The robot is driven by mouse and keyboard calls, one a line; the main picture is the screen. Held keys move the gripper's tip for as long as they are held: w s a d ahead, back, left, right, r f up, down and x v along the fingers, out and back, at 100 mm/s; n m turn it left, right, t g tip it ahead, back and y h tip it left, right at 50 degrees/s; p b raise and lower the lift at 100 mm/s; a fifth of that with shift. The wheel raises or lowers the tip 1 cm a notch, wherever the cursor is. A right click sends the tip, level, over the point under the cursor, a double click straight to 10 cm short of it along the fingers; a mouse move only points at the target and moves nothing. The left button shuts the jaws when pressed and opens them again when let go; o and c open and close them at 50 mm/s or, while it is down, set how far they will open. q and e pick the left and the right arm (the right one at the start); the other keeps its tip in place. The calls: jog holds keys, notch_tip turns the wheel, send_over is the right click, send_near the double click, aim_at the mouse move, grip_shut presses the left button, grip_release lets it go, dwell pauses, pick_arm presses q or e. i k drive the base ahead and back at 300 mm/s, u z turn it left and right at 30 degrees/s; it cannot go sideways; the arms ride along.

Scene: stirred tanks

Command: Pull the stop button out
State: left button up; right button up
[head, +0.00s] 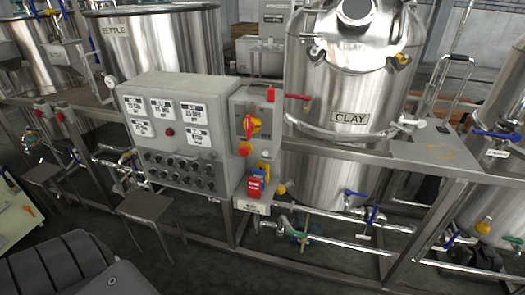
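A grey control cabinet (172,128) stands on a metal frame near the middle of the head view. On the narrow box (240,115) at its right side is a red and yellow rotary switch (252,126). Just below the switch is a red round button (245,149), which looks like the stop button. I cannot tell whether it is pushed in or out. A smaller red round light or button (169,132) sits on the cabinet's front. Neither of my grippers is in view.
A steel tank labelled CLAY (350,117) stands right of the cabinet, another tank (160,40) behind it. Below the switch box hang red and blue boxes (255,188). Pipes with blue-handled valves (372,214) run low at right. Small metal stands (150,205) occupy floor in front.

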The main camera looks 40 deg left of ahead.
aim_at(244, 152)
jog(key=u, duration=1.3)
